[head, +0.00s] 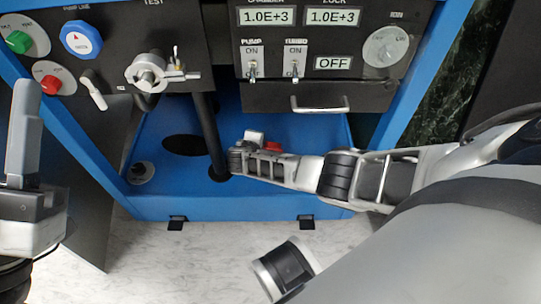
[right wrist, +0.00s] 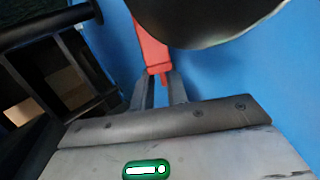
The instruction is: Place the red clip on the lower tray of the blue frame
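The red clip (head: 272,147) shows as a small red patch beside my right gripper (head: 256,138), low inside the blue frame (head: 340,190). In the right wrist view the red clip (right wrist: 151,48) sits between the two grey fingers of the right gripper (right wrist: 160,88), which look shut on its near end. Blue surface lies behind it. The lower tray (head: 185,195) is the blue floor of the frame, and the clip appears over it; whether they touch I cannot tell. My left gripper (head: 26,130) is at the far left, away from the frame; its finger gap cannot be made out.
A dark vertical pipe (head: 208,135) comes down to the tray next to my right gripper. A large dark rounded part (right wrist: 200,15) hides the clip's surroundings in the wrist view. The panel and handled drawer (head: 320,97) overhang the tray. The tray has dark holes (head: 185,145).

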